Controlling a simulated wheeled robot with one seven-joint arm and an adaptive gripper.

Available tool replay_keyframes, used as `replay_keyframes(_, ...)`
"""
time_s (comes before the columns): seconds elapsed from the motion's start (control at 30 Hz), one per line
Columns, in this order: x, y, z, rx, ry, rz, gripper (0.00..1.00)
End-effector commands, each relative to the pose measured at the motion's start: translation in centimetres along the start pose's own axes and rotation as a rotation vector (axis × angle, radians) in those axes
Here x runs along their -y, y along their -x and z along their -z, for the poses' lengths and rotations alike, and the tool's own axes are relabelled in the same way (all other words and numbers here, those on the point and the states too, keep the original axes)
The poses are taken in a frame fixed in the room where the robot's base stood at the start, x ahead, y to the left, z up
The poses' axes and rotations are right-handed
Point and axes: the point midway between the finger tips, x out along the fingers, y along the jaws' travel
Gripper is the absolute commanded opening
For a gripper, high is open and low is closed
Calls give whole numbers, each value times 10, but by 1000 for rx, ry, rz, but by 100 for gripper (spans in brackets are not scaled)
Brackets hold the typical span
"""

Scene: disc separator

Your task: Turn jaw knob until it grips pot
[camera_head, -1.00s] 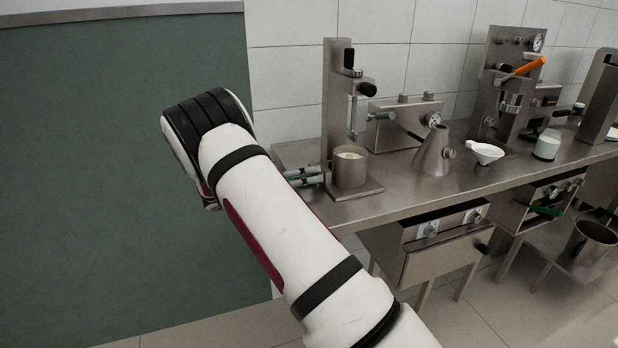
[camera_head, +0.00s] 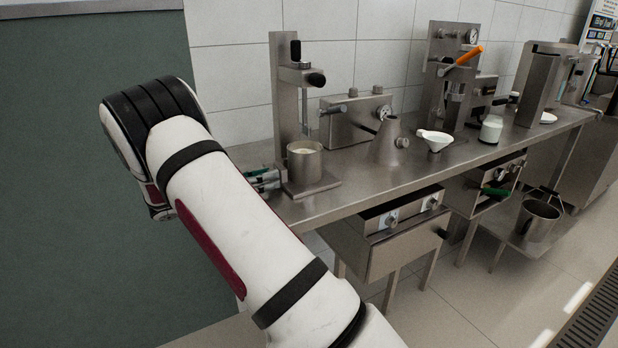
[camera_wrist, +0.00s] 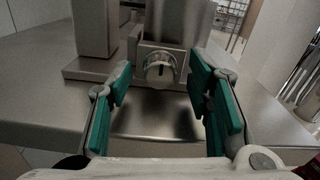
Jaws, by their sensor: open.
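The pot (camera_head: 304,165) is an upright metal cup with pale contents, on the base plate of a column stand (camera_head: 287,90). In the wrist view the column (camera_wrist: 96,28) is at left and the metal pot (camera_wrist: 176,18), cut off at the top, is right of centre. The round ribbed jaw knob (camera_wrist: 159,68) sits on a block in front of the pot. My gripper (camera_wrist: 161,84) is open, its teal fingers to either side of the knob and apart from it. In the head view my gripper (camera_head: 264,179) is just left of the stand; the knob is not discernible there.
The steel bench (camera_head: 385,178) carries a gauge box (camera_head: 350,120), a conical flask (camera_head: 386,145), a white funnel (camera_head: 435,140) and a press with an orange handle (camera_head: 452,80). Tall steel columns rise close beyond my fingers. A drawer unit (camera_head: 400,235) hangs below.

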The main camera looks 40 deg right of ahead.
Motion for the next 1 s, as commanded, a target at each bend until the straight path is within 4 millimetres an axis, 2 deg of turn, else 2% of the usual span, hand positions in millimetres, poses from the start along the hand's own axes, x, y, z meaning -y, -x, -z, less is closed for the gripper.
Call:
replay_keyframes(0.03,-1,13,1,-1,6,-6,46)
replay_keyframes(0.1,-1,26,0,1,7,-6,46)
replay_keyframes(0.73,0,139,0,1,11,-4,46)
replay_keyframes(0.8,8,128,-11,-35,-6,12,46)
replay_keyframes(1.0,30,105,-30,-137,-57,43,46)
